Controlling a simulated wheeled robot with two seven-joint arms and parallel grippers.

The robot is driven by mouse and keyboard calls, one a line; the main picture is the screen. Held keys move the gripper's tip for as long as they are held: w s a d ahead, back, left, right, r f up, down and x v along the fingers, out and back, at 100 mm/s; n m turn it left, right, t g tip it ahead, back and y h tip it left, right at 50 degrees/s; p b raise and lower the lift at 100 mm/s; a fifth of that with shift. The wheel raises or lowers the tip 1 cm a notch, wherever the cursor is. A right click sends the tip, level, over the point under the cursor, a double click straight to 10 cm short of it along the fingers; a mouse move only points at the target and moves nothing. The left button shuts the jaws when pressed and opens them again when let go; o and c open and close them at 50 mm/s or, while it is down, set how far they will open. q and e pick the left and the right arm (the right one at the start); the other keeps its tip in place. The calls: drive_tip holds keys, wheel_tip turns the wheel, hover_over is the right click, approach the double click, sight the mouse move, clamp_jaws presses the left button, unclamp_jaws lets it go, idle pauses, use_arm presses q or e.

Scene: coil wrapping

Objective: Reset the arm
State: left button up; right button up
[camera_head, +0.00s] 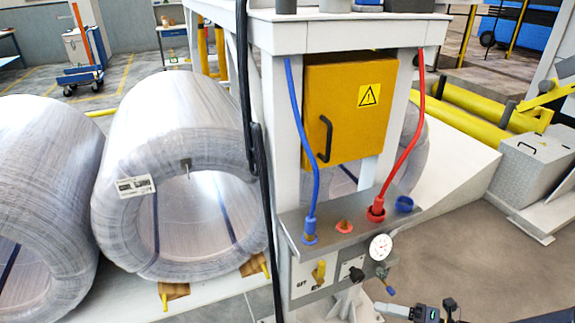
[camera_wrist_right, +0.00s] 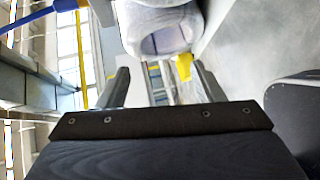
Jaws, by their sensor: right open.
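My right gripper (camera_wrist_right: 160,74) is open in the right wrist view, its two dark fingers spread apart with nothing between them. Part of it also shows at the bottom edge of the head view (camera_head: 425,312), below and right of the pressure gauge (camera_head: 381,247). The rest of that arm is out of the frame. My left gripper is not in view.
A white control stand with an orange cabinet (camera_head: 345,110), a blue hose (camera_head: 298,140) and a red hose (camera_head: 405,135) stands in the middle. Wrapped coils (camera_head: 180,130) (camera_head: 45,190) lie left of it. Grey floor (camera_head: 480,270) is clear at lower right.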

use_arm(q)
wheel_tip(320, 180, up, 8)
drive_tip(key=p, duration=0.6)
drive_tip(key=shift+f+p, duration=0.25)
drive_tip(key=shift+p, duration=0.1)
use_arm(e)
drive_tip(key=s+r+m+h, duration=0.5)
drive_tip(key=r+m, duration=0.6)
drive_tip(key=m, duration=0.5)
drive_tip(key=s+a+r+m+g+h, duration=0.1)
drive_tip(key=s+r+m+h, duration=0.4)
drive_tip(key=s+r+m, duration=0.3)
wheel_tip(320, 180, up, 3)
drive_tip(key=m, duration=0.7)
drive_tip(key=shift+s+a+m, duration=0.15)
drive_tip(key=shift+a+m, duration=0.1)
drive_tip(key=shift+m, duration=0.15)
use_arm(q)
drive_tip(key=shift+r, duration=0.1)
